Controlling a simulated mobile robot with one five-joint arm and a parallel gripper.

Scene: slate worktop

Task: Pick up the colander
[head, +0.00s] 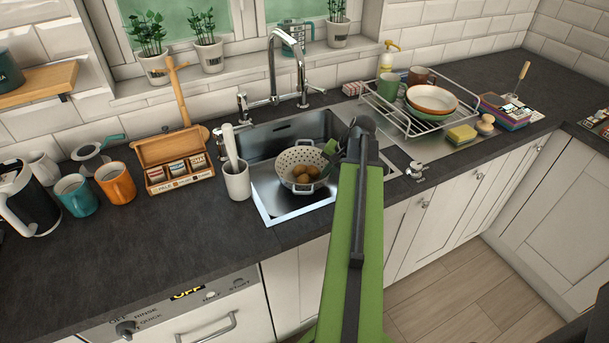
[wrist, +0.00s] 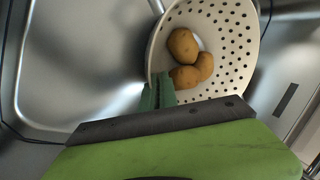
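The colander (head: 297,168) is cream with many round holes and two loop handles. It is in the sink area, with several brown potatoes (head: 306,172) inside it. In the wrist view the colander (wrist: 232,45) fills the upper middle, with the potatoes (wrist: 186,72) in its bowl. My gripper (wrist: 158,92) has its green fingers close together at the colander's rim, one on each side of the wall. It appears shut on the rim. In the head view my gripper (head: 331,150) is at the colander's right side, partly hidden by my arm.
The steel sink (head: 262,190) surrounds the colander, and the tap (head: 272,65) stands behind it. A white utensil pot (head: 236,182) stands close on the left. A dish rack (head: 405,118) with bowls is on the right. The front left worktop is clear.

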